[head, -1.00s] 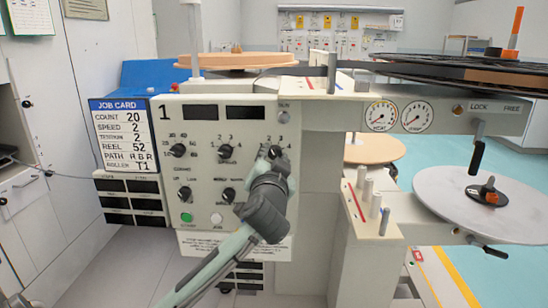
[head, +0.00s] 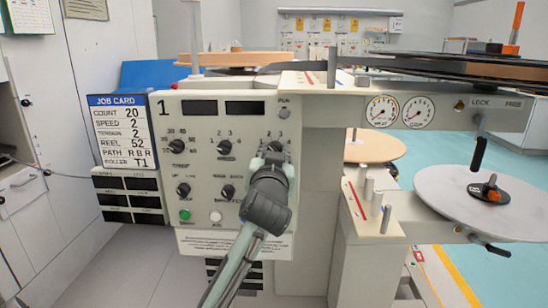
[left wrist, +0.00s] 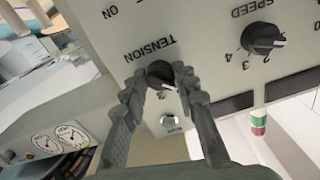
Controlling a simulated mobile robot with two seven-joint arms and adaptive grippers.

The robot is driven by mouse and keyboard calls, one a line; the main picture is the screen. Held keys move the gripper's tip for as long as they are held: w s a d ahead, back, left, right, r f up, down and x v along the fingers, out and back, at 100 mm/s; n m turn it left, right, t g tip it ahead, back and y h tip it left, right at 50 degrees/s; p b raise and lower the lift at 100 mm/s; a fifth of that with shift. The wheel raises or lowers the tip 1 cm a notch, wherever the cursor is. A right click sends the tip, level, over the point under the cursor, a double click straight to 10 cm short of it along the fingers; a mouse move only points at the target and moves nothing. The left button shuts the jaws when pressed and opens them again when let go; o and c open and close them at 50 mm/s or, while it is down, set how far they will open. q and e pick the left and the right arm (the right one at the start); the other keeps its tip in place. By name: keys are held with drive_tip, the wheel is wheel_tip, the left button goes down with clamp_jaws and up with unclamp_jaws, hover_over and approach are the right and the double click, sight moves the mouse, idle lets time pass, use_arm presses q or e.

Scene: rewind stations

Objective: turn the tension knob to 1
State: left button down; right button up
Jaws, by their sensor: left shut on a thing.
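The tension knob (left wrist: 159,72) is a dark round knob on the pale panel, below the upside-down word TENSION in the left wrist view. My left gripper (left wrist: 158,78) has its two grey fingers on either side of the knob and is shut on it. A pale mark shows at the knob's edge, but the fingers hide most of the scale, so I cannot tell which number it points to. In the head view my left gripper (head: 274,156) covers most of the knob. My right gripper is in neither view.
The speed knob (left wrist: 262,36) is beside the tension knob. The job card (head: 122,132) reads tension 2. Green (head: 185,215) and white (head: 215,216) buttons are lower on the panel. A post-bearing shelf (head: 391,228) and a grey reel disc (head: 450,200) stand to the right.

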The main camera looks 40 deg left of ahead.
sight(275, 106)
use_arm(q)
drive_tip(key=shift+n+b, duration=0.3)
drive_tip(key=shift+n, duration=2)
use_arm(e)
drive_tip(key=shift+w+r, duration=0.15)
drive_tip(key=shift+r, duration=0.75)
use_arm(q)
drive_tip(key=c, duration=1.2)
unclamp_jaws()
wheel_tip(275, 106, up, 10)
